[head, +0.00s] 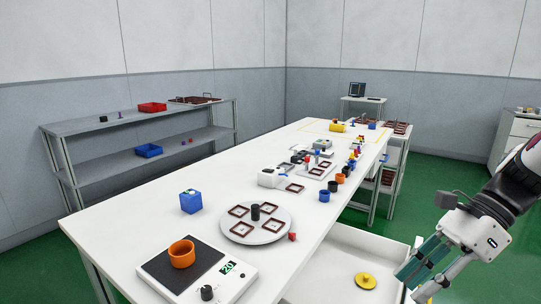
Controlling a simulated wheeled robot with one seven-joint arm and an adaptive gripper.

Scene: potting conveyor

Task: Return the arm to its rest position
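My gripper (411,284) is at the lower right in the head view, at the end of my arm. It points down and left, beside the table's right edge and above an open white bin or drawer (345,245). Its two fingers look spread, with a gap between them. Teal surfaces show on the fingers, and I see no separate object held between them. A yellow knobbed piece (366,281) lies in the white bin, left of the fingertips and apart from them.
The long white table (150,222) holds a scale (240,280) with an orange pot (182,254), a round turntable (232,232) with dark square frames, a blue box (190,201) and several small pots. A grey shelf (95,128) stands left. Green floor (395,222) is open at right.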

